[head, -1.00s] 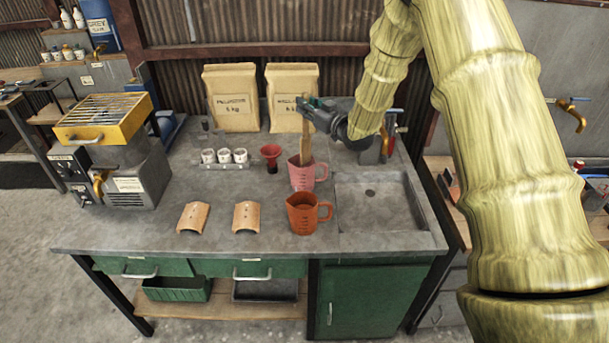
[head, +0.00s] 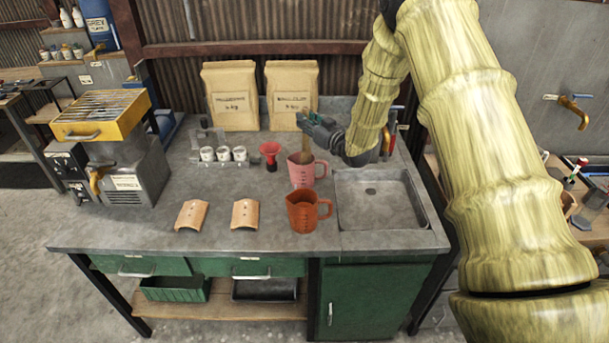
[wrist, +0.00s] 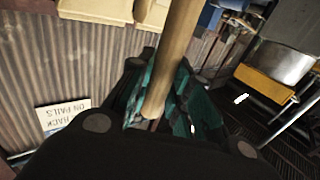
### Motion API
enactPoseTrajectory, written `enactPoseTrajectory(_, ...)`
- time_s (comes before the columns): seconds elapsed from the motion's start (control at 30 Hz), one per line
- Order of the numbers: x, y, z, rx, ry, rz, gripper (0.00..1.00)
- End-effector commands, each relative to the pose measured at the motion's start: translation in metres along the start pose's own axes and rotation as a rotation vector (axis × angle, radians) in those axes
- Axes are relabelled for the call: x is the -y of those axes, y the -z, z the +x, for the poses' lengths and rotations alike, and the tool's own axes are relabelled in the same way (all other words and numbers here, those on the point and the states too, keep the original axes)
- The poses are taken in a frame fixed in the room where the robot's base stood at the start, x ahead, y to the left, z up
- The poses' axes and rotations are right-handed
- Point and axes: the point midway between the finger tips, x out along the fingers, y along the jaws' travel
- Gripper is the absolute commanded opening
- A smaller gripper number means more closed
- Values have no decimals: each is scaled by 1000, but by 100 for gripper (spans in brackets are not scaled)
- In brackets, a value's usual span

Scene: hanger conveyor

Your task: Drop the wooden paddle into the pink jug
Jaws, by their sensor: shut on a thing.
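The pink jug (head: 301,176) stands upright on the grey bench, just behind the orange jug (head: 303,212). My gripper (head: 308,122) is above and slightly behind the pink jug. It is shut on the wooden paddle (head: 305,146), which hangs down towards the jug's mouth. The paddle's lower end is hidden, and it seems to be inside the jug's rim. I cannot tell whether it touches the bottom. In the wrist view the wooden paddle (wrist: 174,60) passes between the teal fingers of my gripper (wrist: 155,105).
A red funnel (head: 270,151) and several white cups (head: 223,154) stand left of the pink jug. Two paper sacks (head: 231,97) stand behind. A sink (head: 380,205) lies to the right. Two curved tiles (head: 245,214) lie at the front left.

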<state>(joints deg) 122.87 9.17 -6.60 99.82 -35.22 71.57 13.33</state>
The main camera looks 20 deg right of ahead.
Motion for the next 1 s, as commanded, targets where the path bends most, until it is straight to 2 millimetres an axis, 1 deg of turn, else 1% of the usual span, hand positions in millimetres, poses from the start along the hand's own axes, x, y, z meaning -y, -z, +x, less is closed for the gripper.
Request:
enactPoseTrajectory(0.27,0,-1,0,-1,0,0,0)
enactPoseTrajectory(0.3,0,-1,0,-1,0,0,25)
enactPoseTrajectory(0.37,0,-1,0,-1,0,0,36)
enactPoseTrajectory(0.4,0,-1,0,-1,0,0,44)
enactPoseTrajectory(0.43,0,-1,0,-1,0,0,45)
enactPoseTrajectory(0.77,0,-2,-2,0,0,0,45)
enactPoseTrajectory(0.87,0,-2,-8,0,0,0,45)
enactPoseTrajectory(1.0,0,-2,-27,1,0,1,45)
